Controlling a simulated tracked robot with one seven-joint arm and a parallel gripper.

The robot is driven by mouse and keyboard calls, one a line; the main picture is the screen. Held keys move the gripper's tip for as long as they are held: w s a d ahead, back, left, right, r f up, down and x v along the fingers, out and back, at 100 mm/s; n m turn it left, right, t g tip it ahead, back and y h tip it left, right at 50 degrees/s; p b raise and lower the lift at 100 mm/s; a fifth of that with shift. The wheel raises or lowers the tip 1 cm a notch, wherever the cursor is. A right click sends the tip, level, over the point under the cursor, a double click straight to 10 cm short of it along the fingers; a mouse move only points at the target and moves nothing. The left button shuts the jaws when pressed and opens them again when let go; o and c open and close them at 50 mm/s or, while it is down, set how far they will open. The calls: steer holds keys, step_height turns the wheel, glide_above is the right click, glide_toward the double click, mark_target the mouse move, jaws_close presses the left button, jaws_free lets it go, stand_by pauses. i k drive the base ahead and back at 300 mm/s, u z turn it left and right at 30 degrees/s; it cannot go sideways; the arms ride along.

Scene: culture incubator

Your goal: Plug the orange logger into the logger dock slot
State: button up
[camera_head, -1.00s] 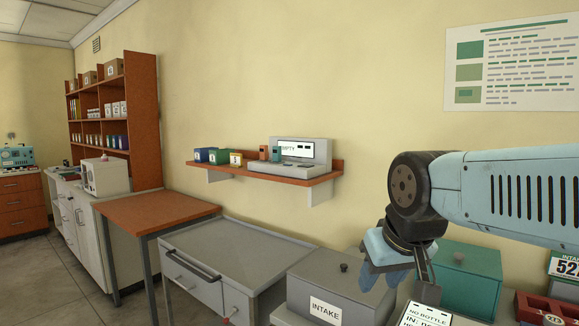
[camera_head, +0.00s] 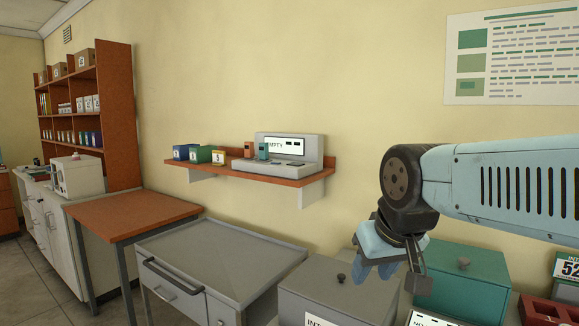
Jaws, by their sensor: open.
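The small orange logger (camera_head: 249,149) stands upright on the wall shelf, left of the logger dock. The grey logger dock (camera_head: 300,172) sits on the right part of the shelf. It has a raised back with a screen whose label reads in part "MPTY". A teal logger (camera_head: 263,151) stands upright at the dock's left end, partly in front of the screen. The slots are too small to make out. My gripper (camera_head: 375,274) points down, open and empty, above the grey and teal boxes, well right of the shelf and apart from the loggers.
Below are a grey cart (camera_head: 220,255), an orange-topped table (camera_head: 130,212), a grey box (camera_head: 335,305) and a teal box (camera_head: 468,285).

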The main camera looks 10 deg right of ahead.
mark_target(248, 146)
steer(key=z, duration=0.05)
steer(key=k, duration=0.5)
steer(key=u, duration=1.65)
steer(key=i, duration=2.75)
steer(key=z, duration=0.05)
